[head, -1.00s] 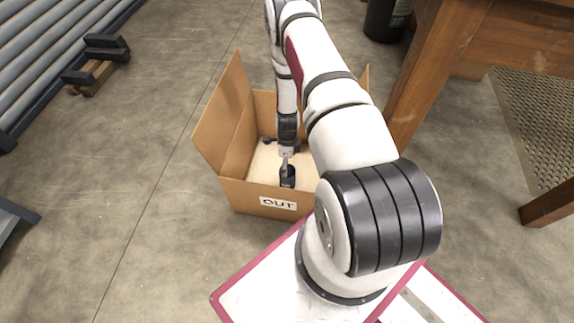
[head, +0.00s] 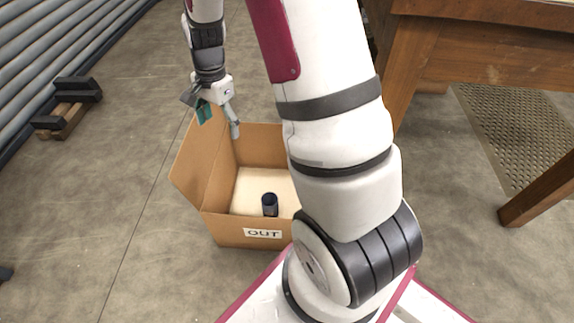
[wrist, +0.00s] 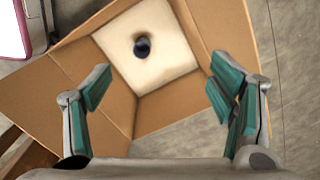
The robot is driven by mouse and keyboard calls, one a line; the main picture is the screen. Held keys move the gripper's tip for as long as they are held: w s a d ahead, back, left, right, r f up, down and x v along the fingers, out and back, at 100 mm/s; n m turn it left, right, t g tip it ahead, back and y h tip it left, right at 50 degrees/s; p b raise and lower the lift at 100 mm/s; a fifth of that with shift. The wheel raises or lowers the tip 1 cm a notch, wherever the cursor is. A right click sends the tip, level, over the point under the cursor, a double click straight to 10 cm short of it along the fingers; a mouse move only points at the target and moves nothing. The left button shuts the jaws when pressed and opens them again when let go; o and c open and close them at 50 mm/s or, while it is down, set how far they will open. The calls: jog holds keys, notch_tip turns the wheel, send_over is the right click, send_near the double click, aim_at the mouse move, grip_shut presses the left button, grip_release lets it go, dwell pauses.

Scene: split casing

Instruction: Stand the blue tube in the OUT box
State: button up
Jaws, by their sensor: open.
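The blue tube (head: 270,205) is dark blue and stands upright on the pale floor of the OUT box, near its front wall. In the wrist view the tube (wrist: 143,47) shows end-on as a dark round shape, apart from the box walls. The OUT box (head: 225,228) is an open cardboard carton with its label on the front wall; its walls (wrist: 118,90) also show in the wrist view. My gripper (head: 219,126) is open and empty, above the box's back left part and clear of the tube. Its teal-padded fingers (wrist: 165,85) are spread wide.
A wooden table (head: 450,50) stands at the right, with a perforated mat (head: 520,120) on the floor. A small dark-topped wooden stand (head: 68,105) is at the left by grey ribbed shutters. My arm hides the box's right side.

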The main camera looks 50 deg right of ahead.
jog(key=s+a+r+n, duration=0.4)
jog(key=s+r, duration=0.3)
jog(key=r, duration=0.2)
jog(key=s+a+r+n, duration=0.4)
jog(key=s+r, duration=0.4)
jog(key=s+a+r+n, duration=0.1)
jog(key=s+n, duration=0.3)
jog(key=s, duration=0.5)
jog(key=s+a+r+n, duration=0.2)
jog(key=s+n, duration=0.2)
jog(key=s, duration=0.4)
jog(key=shift+s+r+h, duration=0.25)
jog(key=shift+s+h, duration=0.15)
